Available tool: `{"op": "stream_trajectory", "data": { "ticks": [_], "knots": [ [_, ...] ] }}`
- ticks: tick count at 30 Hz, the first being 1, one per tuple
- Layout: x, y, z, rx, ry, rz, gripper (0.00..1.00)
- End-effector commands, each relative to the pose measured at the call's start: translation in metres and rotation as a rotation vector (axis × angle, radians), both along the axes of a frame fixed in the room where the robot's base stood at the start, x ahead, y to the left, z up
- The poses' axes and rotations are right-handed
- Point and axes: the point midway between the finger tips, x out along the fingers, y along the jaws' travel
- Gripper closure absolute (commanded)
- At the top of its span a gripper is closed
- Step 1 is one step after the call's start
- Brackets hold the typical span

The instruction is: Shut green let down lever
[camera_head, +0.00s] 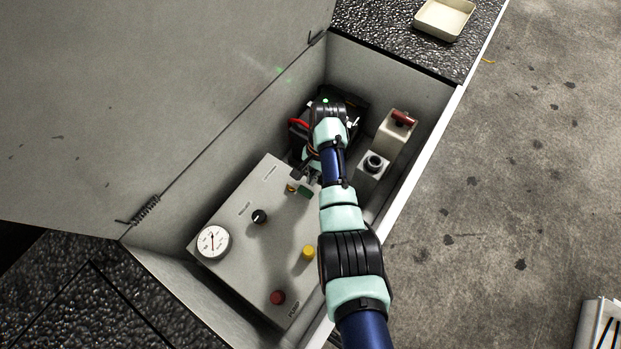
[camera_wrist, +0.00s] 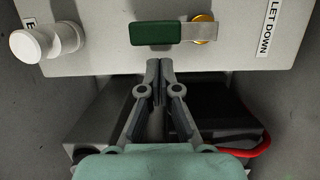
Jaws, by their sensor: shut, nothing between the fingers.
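The green let down lever (camera_wrist: 155,33) shows in the wrist view as a green handle on a metal strip, lying sideways in front of a brass fitting (camera_wrist: 203,28). A "LET DOWN" label (camera_wrist: 270,28) is to its right. In the head view the green lever (camera_head: 304,191) is at the panel's upper right corner, partly hidden by my arm. My gripper (camera_wrist: 159,62) is shut and empty, its tips just below the green handle at the panel edge. I cannot tell whether they touch. In the head view my gripper (camera_head: 308,176) is close beside the lever.
The grey panel (camera_head: 232,227) carries a gauge (camera_head: 213,242), a black knob (camera_head: 259,216), a yellow button (camera_head: 308,252) and a red button (camera_head: 277,297). A dark battery-like box (camera_wrist: 215,115) with a red cable lies behind. Box walls and an open lid (camera_head: 150,100) surround the space.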

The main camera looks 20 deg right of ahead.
Motion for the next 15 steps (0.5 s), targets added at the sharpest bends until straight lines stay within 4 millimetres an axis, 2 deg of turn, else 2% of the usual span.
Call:
{"op": "stream_trajectory", "data": {
  "ticks": [6,15],
  "knots": [
    [-0.0063,0.0097,-0.0004,0.0,0.001,0.001,1.0],
    [-0.0063,0.0099,-0.0003,0.001,0.001,0.0,1.0]
  ]
}}
